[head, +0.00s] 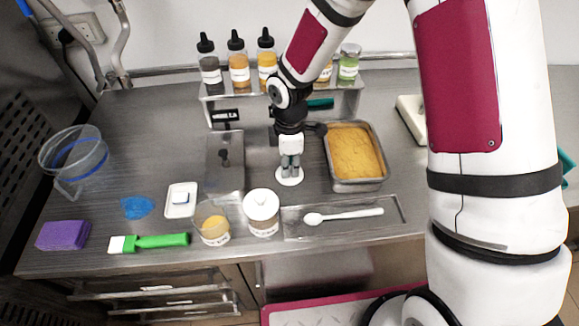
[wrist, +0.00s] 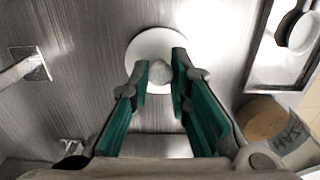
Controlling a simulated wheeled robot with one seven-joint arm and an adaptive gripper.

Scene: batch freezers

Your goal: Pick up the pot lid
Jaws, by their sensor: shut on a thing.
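The pot lid is a small round white disc with a pale rounded knob. It shows at the middle of the counter in the head view (head: 289,182) and at the top centre of the wrist view (wrist: 152,44). My gripper (head: 290,166) points down over it. In the wrist view my green-padded fingers (wrist: 161,70) stand on either side of the knob, shut on it. The lid lies flat, on or very close to the counter; I cannot tell whether there is a gap beneath it.
A pan of yellow food (head: 354,153) stands close on the right, a steel lidded container (head: 224,168) on the left. In front are a white-lidded jar (head: 262,213), a cup (head: 212,228) and a tray (head: 300,229) with a white spoon. A bottle rack (head: 215,93) stands behind.

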